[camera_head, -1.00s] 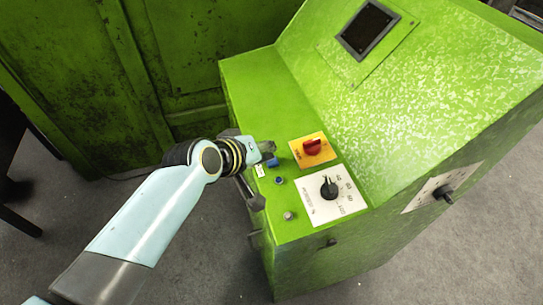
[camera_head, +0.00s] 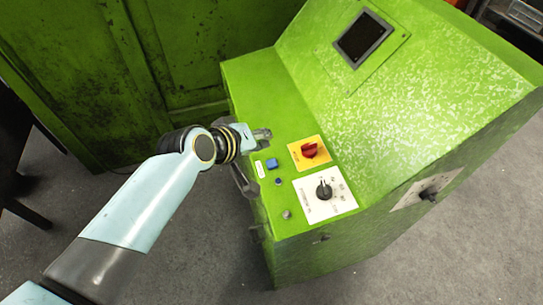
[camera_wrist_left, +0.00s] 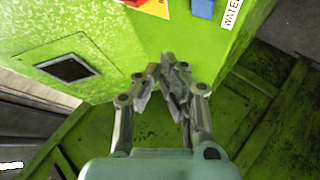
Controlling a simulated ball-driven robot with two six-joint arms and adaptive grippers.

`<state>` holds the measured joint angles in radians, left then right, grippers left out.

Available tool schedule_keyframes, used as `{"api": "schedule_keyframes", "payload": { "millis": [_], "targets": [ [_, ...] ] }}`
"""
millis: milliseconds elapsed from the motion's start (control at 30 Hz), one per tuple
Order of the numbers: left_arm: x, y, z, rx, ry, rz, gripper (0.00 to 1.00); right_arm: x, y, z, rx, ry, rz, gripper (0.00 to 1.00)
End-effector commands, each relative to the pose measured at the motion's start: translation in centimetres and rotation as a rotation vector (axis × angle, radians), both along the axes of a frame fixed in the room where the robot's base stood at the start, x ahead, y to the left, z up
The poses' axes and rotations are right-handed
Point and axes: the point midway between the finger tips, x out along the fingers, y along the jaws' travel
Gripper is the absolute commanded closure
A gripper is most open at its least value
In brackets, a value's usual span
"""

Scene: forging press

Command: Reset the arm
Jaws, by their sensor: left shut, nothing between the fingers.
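My left arm comes in from the lower left in the head view. My left gripper (camera_head: 262,134) is at the left edge of the green control console (camera_head: 350,120), beside the blue button (camera_head: 271,163). In the left wrist view the gripper's two fingers (camera_wrist_left: 172,85) are shut with nothing between them, over the console's edge. The blue button (camera_wrist_left: 203,9) shows there at the top, apart from the fingers. My right gripper is in neither view.
The console top carries a red rotary switch on a yellow plate (camera_head: 309,152), a black dial on a white plate (camera_head: 325,195) and small buttons. A dark screen (camera_head: 363,38) sits on the sloped panel. A green metal cabinet (camera_head: 80,70) stands behind. Grey floor (camera_head: 190,235) is free in front.

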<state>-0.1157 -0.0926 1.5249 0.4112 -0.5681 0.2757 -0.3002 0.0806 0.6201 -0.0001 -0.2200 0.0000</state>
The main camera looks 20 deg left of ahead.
Motion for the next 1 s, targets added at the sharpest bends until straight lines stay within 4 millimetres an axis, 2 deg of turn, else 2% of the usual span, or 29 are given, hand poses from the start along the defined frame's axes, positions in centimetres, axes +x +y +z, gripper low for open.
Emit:
{"api": "schedule_keyframes", "payload": {
  "millis": [367, 467, 567, 700, 800, 1000],
  "targets": [
    [-0.1, 0.0, -0.2, 0.001, 0.001, -0.001, 1.00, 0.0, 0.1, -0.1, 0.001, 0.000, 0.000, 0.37],
    [-1.0, 0.5, 0.1, 0.034, 0.016, -0.028, 1.00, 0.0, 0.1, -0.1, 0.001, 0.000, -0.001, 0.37],
    [-3.8, 2.0, 1.0, 0.135, 0.059, -0.107, 1.00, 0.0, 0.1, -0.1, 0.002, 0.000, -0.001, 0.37],
    [-9.6, 5.0, 3.2, 0.327, 0.161, -0.245, 1.00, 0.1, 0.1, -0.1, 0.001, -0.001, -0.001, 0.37],
    [-13.0, 6.7, 4.8, 0.434, 0.227, -0.314, 1.00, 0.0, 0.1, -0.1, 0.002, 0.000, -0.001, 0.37],
    [-18.4, 9.4, 7.9, 0.588, 0.335, -0.404, 1.00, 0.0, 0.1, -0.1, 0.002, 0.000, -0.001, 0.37]
  ]
}}
